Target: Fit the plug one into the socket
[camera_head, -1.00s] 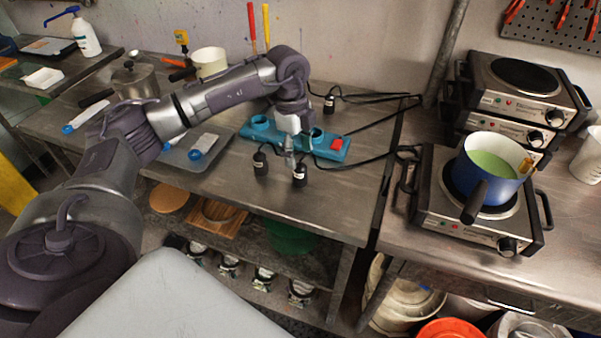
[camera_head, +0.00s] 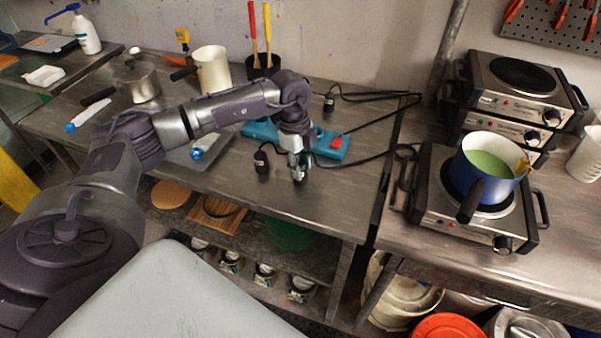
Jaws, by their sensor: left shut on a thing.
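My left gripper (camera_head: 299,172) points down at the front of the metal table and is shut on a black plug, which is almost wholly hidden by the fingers. A second black plug (camera_head: 261,162) stands just left of the gripper, apart from it. A third black plug (camera_head: 329,104) is at the back, with a cable running right. The blue socket strip (camera_head: 262,130) lies behind the gripper. Its red switch (camera_head: 335,142) shows at the right end, and my wrist hides its middle. My right gripper is not in view.
Black cables (camera_head: 375,155) run from the strip towards the right. A hot plate (camera_head: 430,210) with a blue pot (camera_head: 484,190) of green liquid stands on the right-hand bench. A beige jug (camera_head: 211,70) stands behind my arm. The table's front right is clear.

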